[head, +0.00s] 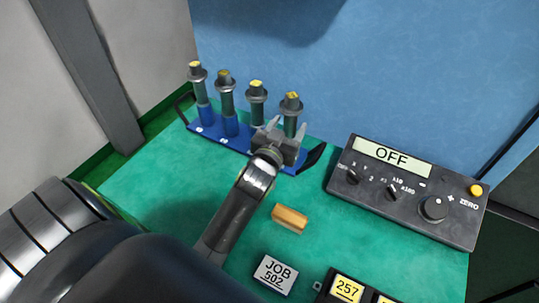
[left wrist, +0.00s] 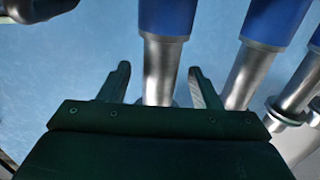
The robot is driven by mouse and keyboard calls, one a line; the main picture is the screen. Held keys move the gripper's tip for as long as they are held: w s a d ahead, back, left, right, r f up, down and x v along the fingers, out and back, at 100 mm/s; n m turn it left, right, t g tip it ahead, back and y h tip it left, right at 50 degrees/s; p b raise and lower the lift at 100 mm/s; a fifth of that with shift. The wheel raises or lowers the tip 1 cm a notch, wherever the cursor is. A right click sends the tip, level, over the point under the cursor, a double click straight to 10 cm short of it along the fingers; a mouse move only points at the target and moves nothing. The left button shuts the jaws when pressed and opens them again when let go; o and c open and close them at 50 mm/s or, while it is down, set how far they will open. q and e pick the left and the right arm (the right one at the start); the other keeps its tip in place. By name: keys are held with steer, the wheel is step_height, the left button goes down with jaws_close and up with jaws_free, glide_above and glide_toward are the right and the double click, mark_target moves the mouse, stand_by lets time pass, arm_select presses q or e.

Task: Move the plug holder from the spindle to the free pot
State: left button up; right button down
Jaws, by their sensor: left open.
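A blue rack (head: 232,140) with black end handles holds several upright tool holders with grey collars and yellow tops. My left gripper (head: 288,126) is open at the rack's right end, in front of the rightmost holder (head: 291,103). In the left wrist view my open fingers (left wrist: 160,84) flank a silver shaft (left wrist: 160,68) below a blue sleeve; I cannot tell whether the shaft lies between them or beyond. I cannot tell which holder is the plug holder. No spindle and no clearly free pot show. My right gripper is not in view.
A control box (head: 410,190) reading OFF stands on the green table (head: 150,185) at the right. A blue wall stands behind.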

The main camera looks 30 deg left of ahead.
arm_select(q)
steer(key=s+d+b, duration=0.1)
steer(key=s+d, duration=0.1)
steer(key=s, duration=1.1)
steer(key=shift+s+b, duration=0.4)
steer(key=shift+r, duration=0.15)
